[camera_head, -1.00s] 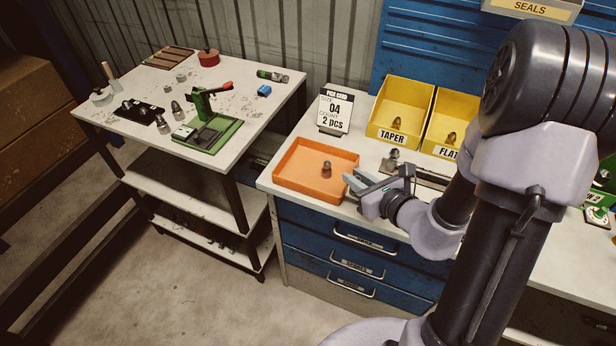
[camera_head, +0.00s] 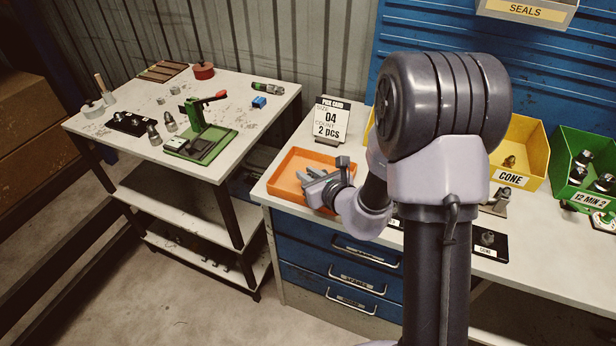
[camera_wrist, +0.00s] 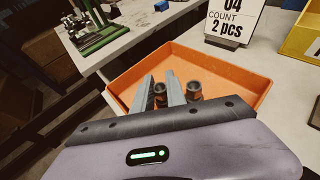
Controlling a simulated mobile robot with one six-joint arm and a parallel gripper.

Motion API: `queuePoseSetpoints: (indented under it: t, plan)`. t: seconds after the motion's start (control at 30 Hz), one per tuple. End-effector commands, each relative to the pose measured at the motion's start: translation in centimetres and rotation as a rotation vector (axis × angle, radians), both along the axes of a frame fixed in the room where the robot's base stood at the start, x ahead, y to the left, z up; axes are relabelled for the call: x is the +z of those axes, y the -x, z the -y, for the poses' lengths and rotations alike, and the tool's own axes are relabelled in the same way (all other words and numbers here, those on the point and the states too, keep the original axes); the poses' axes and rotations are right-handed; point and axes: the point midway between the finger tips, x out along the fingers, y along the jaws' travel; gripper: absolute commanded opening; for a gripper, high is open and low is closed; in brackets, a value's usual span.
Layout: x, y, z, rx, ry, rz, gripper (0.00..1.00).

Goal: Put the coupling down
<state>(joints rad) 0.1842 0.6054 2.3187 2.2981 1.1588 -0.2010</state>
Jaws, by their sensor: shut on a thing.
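My gripper (camera_head: 310,175) is over the orange tray (camera_head: 273,183). In the wrist view, my gripper (camera_wrist: 160,78) is shut on a dark metal coupling (camera_wrist: 160,96) between its two grey fingers. A second, similar coupling (camera_wrist: 194,90) stands in the tray just right of the right finger. I cannot tell whether the held coupling touches the tray floor. In the head view my gripper and wrist hide both couplings.
A pick card (camera_head: 331,121) reading size 04, 2 pcs stands behind the tray. A yellow bin marked CONE (camera_head: 520,150) and a green bin (camera_head: 585,165) stand to the right. A side table (camera_head: 245,115) with a green press (camera_head: 205,130) is left. The left part of the tray is clear.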

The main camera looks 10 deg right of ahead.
Motion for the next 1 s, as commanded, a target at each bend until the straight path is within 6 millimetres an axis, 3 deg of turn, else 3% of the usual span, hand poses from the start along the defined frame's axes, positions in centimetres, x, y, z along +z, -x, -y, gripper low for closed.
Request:
queuePoseSetpoints:
  t: [0.1,0.13,0.17,0.53,0.67,0.87,1.0]
  plan:
    - [-0.4,0.0,0.0,0.0,0.0,0.0,0.0]
    - [-0.3,0.0,0.0,0.0,0.0,0.0,0.21]
    - [-0.3,0.0,0.0,0.0,0.0,0.0,0.26]
    - [0.3,0.1,0.1,0.0,0.0,0.0,0.26]
    - [1.3,2.1,0.7,-0.003,-0.001,-0.001,0.26]
    - [3.6,6.9,2.1,-0.003,-0.002,-0.003,0.26]
    - [5.0,8.6,2.5,-0.001,-0.004,-0.007,0.26]
